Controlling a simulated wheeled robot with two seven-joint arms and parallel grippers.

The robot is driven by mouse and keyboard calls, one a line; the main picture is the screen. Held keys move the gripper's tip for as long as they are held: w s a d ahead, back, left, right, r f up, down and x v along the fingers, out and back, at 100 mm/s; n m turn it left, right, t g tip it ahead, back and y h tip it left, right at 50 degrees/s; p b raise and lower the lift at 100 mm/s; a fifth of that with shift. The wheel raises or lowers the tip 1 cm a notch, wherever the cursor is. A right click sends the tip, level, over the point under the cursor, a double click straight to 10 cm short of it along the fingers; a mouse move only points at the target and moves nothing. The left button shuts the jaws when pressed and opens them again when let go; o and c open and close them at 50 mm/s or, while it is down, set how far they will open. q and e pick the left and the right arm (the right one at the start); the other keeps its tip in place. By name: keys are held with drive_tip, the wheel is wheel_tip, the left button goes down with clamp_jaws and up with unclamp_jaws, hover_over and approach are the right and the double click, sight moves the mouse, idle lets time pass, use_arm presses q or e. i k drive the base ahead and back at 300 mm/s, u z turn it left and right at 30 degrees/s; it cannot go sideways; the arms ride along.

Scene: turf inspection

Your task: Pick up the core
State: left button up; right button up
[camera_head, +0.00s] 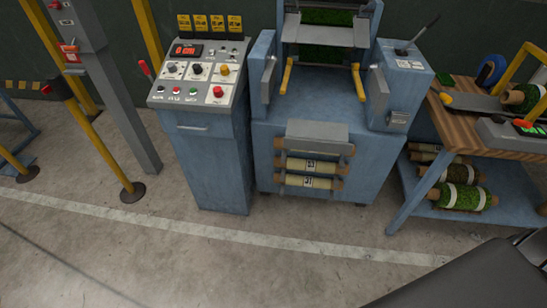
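Two pale tubes with brown ends and printed labels, which look like cores, lie level in a holder on the front of the blue machine (262,150). The upper core (294,164) sits just under a grey plate, and the lower core (292,181) is right below it. I cannot tell which one the task means. Neither of my grippers is in view, so nothing shows near the cores.
A blue control cabinet (210,165) with buttons stands left of the machine. A wooden-topped bench (450,122) at right holds turf rolls on its lower shelf (430,208). Yellow posts (105,150) stand at left. The concrete floor (240,265) in front is clear.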

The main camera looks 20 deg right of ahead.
sight(292, 163)
drive_tip(key=u, duration=0.15)
drive_tip(key=i, duration=1.2)
drive_tip(key=z, duration=0.45)
